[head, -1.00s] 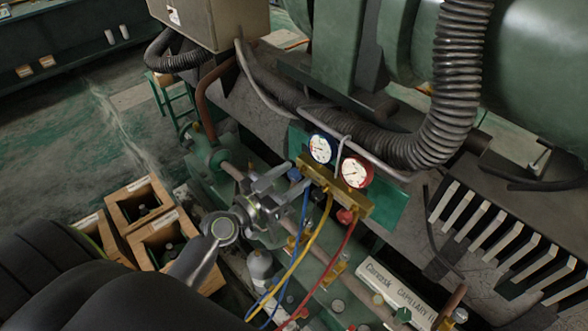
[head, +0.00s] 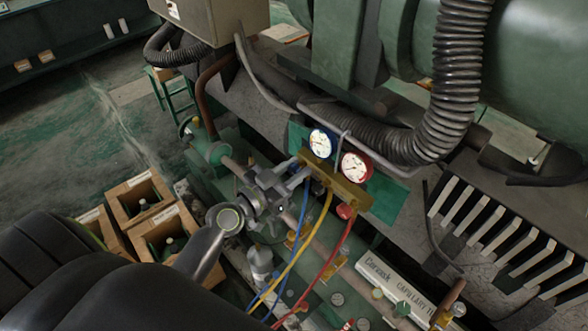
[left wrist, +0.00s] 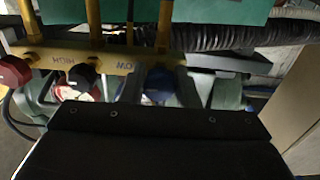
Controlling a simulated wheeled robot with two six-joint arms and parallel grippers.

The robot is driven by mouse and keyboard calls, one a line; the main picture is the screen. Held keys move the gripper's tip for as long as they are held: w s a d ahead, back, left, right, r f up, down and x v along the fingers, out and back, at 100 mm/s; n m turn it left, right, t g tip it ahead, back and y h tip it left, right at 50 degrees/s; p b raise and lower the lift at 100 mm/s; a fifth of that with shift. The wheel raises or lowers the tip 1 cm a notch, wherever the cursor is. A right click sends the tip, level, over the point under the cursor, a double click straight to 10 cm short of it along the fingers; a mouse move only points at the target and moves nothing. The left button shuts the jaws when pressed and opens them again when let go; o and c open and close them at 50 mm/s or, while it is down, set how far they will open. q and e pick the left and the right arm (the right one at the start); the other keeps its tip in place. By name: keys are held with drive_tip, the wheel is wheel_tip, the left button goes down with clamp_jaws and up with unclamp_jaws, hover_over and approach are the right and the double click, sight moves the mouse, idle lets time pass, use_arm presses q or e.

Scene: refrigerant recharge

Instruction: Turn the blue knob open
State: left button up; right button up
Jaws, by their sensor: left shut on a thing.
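The brass gauge manifold (head: 338,183) is mounted on a green plate, with a blue-rimmed gauge (head: 320,144) and a red-rimmed gauge (head: 355,167) above it. My left gripper (head: 299,178) reaches in from the left and is shut at the manifold's left end, on the blue knob, which its fingers hide in the head view. In the left wrist view the blue knob (left wrist: 160,86) sits below the LOW marking, between my fingers. The red knob (head: 345,211) is at the other end; it also shows in the left wrist view (left wrist: 14,72). My right gripper is out of view.
Blue (head: 305,207), yellow (head: 321,228) and red (head: 342,243) hoses hang from the manifold. A thick ribbed hose (head: 450,90) runs behind it. A grey bottle (head: 261,265) stands below my gripper, and wooden boxes (head: 140,200) stand at left.

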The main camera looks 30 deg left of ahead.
use_arm(q)
drive_tip(key=shift+n, duration=0.3)
drive_tip(key=n, duration=0.8)
drive_tip(key=shift+r+n, duration=0.1)
drive_tip(key=shift+n, duration=0.2)
drive_tip(key=n+p, duration=0.1)
drive_tip(key=n, duration=0.4)
drive_tip(key=n+p, duration=0.1)
drive_tip(key=n, duration=0.4)
drive_tip(key=shift+n, duration=0.4)
drive_tip(key=o, duration=1)
drive_tip(key=shift+c, duration=0.2)
